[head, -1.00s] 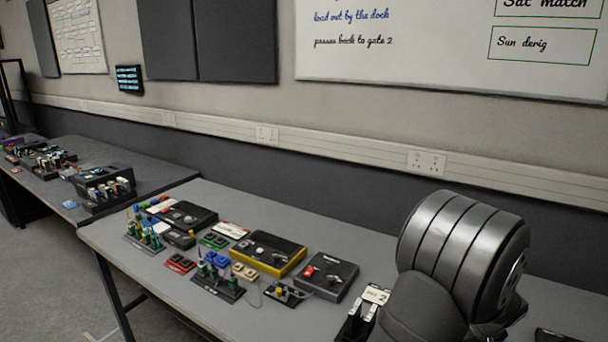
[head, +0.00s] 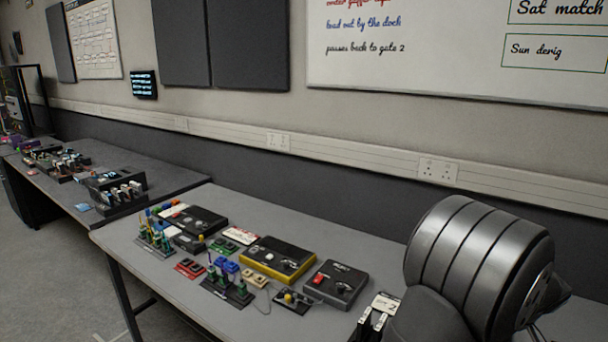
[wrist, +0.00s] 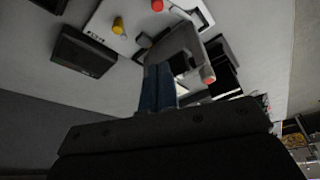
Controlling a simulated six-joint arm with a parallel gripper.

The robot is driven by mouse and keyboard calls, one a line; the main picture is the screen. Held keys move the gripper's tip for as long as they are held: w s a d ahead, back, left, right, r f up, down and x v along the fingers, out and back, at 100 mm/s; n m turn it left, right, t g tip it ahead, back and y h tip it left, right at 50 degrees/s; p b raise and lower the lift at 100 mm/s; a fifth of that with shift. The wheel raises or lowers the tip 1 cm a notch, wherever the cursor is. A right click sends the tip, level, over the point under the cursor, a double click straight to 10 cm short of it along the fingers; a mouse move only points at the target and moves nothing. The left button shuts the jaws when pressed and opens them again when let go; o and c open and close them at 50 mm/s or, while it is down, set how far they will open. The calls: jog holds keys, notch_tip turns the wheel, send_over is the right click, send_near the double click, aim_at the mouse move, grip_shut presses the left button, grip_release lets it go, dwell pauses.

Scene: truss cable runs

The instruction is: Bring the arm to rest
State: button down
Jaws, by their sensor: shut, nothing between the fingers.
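My arm (head: 470,265) stands at the right of the head view, bent, with a large ribbed grey joint in front of the bench. My gripper (wrist: 157,68) shows in the wrist view as two dark blue-grey fingers side by side, shut with nothing between them. In the head view I cannot make out the gripper; the arm's lower part runs out of the frame.
The near bench (head: 200,300) holds a yellow-edged black box (head: 277,259), a black box with a red switch (head: 335,284), and several small coloured connectors. A second bench (head: 165,178) stands left. A dark box (wrist: 83,50) shows in the wrist view.

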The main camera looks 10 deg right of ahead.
notch_tip(320, 180, up, 7)
jog(key=a+n+g, duration=0.2)
jog(key=n, duration=0.2)
jog(key=shift+w+a+r+h, duration=0.15)
jog(key=shift+w+h, duration=0.05)
jog(key=shift+h, duration=0.1)
jog(key=c, duration=1.4)
grip_release()
jog(key=shift+o, duration=0.2)
jog(key=f+m, duration=0.5)
jog(key=f, duration=0.1)
jog(key=s+d+f+m+g, duration=0.1)
jog(key=f+m, duration=0.5)
jog(key=s+f+m, duration=0.1)
jog(key=f+m, duration=0.4)
jog(key=m, duration=0.1)
jog(key=shift+s+d+f+g, duration=0.15)
jog(key=shift+d+f+g, duration=0.15)
jog(key=shift+d+f, duration=0.1)
